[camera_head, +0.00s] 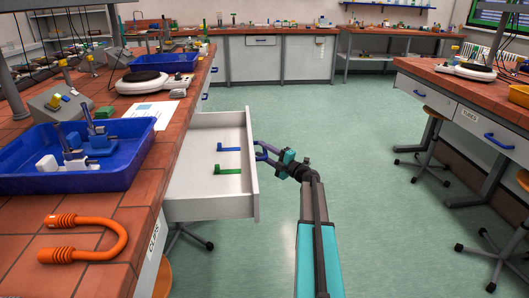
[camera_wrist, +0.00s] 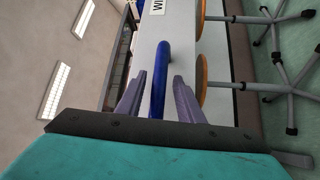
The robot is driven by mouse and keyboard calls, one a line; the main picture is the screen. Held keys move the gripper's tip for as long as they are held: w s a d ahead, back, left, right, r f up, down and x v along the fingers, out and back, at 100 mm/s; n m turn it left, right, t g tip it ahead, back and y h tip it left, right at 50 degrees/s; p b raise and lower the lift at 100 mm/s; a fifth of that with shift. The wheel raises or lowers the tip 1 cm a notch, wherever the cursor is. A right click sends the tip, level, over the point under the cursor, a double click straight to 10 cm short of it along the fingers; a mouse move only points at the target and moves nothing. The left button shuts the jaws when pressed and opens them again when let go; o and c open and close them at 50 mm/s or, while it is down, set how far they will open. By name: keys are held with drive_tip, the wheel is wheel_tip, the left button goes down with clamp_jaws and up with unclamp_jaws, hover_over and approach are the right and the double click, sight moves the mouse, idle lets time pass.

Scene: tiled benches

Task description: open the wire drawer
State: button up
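The wire drawer (camera_head: 213,122) is a white drawer standing well pulled out from the left bench. A small blue piece (camera_head: 228,147) and a small green piece (camera_head: 228,170) show inside it. In the wrist view its white front (camera_wrist: 182,50) carries a label (camera_wrist: 158,7) of which only "WI" is readable. Its blue bar handle (camera_wrist: 161,75) lies between the two fingers of my gripper (camera_wrist: 160,78), with a gap visible on each side. In the head view my gripper (camera_head: 263,151) is right at the outer face of the drawer front.
On the left bench stand a blue tray (camera_head: 125,178) with clamp stands and an orange hose (camera_head: 85,252). A closed drawer labelled "CLIPS" (camera_head: 153,240) is nearer. The green floor (camera_head: 370,210) right of my arm is clear. Stools (camera_head: 430,150) stand by the right bench.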

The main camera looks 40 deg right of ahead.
drive_tip(key=shift+s+d, duration=0.1)
drive_tip(key=shift+s, duration=0.05)
drive_tip(key=v, duration=1.3)
drive_tip(key=shift+s+p, duration=0.3)
drive_tip(key=shift+p, duration=0.05)
drive_tip(key=shift+w, duration=0.1)
